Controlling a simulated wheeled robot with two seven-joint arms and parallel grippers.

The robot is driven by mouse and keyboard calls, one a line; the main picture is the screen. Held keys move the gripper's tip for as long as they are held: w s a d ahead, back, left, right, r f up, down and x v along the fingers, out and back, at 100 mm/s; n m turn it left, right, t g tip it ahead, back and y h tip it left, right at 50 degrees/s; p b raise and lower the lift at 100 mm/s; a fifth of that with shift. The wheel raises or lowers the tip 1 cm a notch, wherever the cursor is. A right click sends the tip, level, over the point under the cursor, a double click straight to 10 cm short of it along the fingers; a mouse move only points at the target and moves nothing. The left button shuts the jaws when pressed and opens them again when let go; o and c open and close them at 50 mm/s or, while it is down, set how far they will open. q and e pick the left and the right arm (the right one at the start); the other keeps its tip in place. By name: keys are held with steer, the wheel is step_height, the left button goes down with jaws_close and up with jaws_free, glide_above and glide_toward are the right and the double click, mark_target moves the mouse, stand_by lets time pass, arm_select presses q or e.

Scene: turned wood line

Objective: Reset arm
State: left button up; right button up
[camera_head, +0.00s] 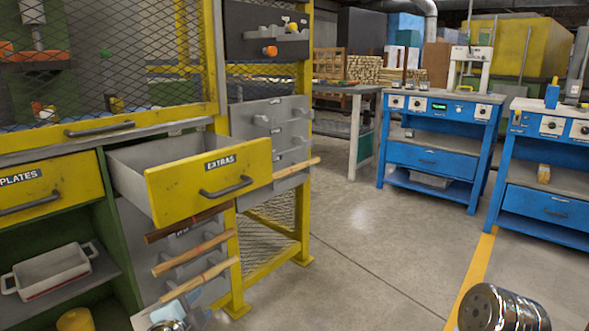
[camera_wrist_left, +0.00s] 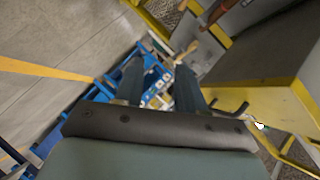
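My left gripper (camera_head: 178,309) shows only in small part at the bottom of the head view, low in front of the yellow drawer unit. In the left wrist view my left gripper (camera_wrist_left: 159,85) has its two dark fingers apart, with only distant background between them. The open yellow drawer marked EXTRAS (camera_head: 208,182) is above it in the head view. Its yellow front also seems to show at the right of the wrist view (camera_wrist_left: 262,108), close beside the fingers. A shiny metal cylinder at the bottom right of the head view looks like part of my right arm. My right gripper is out of view.
Turned wooden sticks (camera_head: 190,254) lie on a grey rack below the drawer and stick out. A closed drawer marked PLATES (camera_head: 48,188) and a white dish (camera_head: 52,271) on a shelf are at left. Blue workbenches (camera_head: 440,150) stand beyond. The floor (camera_head: 360,240) between is clear.

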arm_select(q)
step_height(320, 180, down, 11)
steer(key=d+n+g+h+p, duration=0.1)
steer(key=d+n+g+p, duration=0.1)
steer(key=n+g, duration=0.2)
steer(key=s+d+f+n+g+h+p, duration=0.1)
steer(key=s+d+f+n+g, duration=0.2)
steer(key=s+f, duration=0.6)
steer(key=s+d+f+n+g+p, duration=0.2)
steer(key=s+f+n+g, duration=0.4)
steer(key=f, duration=0.6)
steer(key=s+d+n, duration=0.1)
steer(key=s+n, duration=0.1)
steer(key=shift+s+h+p, duration=0.3)
steer(key=shift+s+h, duration=0.1)
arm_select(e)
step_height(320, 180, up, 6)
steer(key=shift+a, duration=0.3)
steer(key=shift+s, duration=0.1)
